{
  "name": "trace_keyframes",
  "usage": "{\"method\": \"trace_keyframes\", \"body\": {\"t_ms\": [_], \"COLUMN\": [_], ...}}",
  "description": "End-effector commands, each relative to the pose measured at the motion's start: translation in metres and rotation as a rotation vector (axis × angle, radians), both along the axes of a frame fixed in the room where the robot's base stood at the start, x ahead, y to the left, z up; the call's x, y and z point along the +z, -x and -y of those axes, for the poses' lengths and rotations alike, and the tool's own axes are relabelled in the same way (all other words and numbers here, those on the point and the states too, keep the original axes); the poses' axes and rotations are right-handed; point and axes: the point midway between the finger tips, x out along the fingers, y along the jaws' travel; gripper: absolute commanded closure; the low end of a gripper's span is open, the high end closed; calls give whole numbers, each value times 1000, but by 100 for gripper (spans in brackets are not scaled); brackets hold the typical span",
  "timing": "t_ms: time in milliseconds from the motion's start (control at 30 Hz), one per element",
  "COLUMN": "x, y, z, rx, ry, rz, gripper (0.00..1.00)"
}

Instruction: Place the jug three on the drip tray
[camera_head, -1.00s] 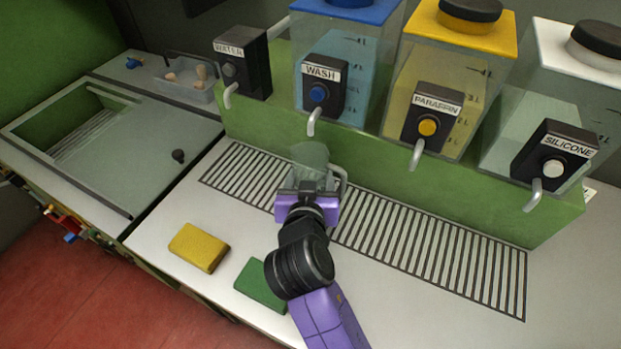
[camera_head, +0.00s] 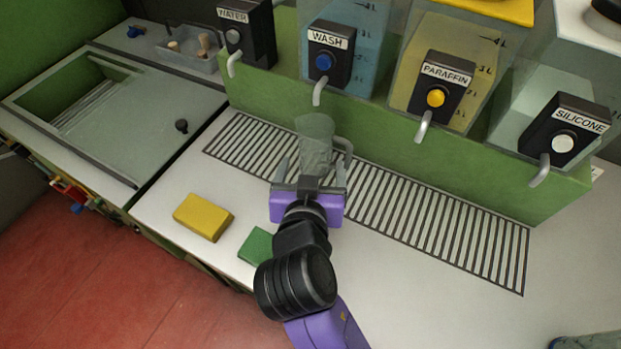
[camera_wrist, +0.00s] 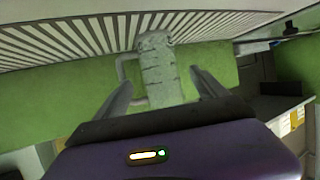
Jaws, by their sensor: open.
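A clear jug (camera_head: 315,138) with a handle stands on the slatted drip tray (camera_head: 440,230), below and left of the wash tap. I cannot read a number on it. My gripper (camera_head: 311,168) is open, with its fingers apart on either side of the jug's near side. In the wrist view the jug (camera_wrist: 160,72) shows between the two spread fingers (camera_wrist: 163,90), with clear gaps to both and its handle on the left. The drip tray's slats (camera_wrist: 60,40) lie at the top of that view. The jug's lower part is partly hidden by my gripper in the head view.
Taps labelled water (camera_head: 235,36), wash (camera_head: 324,62), paraffin (camera_head: 435,98) and silicone (camera_head: 563,142) overhang the tray's back. A yellow sponge (camera_head: 203,217) and a green block (camera_head: 257,246) lie on the counter in front. A sink (camera_head: 120,120) is at left.

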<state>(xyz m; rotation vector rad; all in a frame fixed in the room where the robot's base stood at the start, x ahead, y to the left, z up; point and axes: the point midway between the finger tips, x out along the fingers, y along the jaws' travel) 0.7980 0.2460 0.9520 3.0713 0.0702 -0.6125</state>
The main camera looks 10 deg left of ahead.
Motion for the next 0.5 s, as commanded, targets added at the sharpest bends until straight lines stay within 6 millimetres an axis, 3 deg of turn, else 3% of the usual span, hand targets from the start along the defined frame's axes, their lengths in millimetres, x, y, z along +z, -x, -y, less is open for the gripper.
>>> {"method": "trace_keyframes", "body": {"t_ms": [200, 500], "x": [13, 17], "y": [30, 41], "z": [2, 2], "rx": [0, 0], "ry": [0, -1], "rz": [1, 0], "gripper": [18, 18]}}
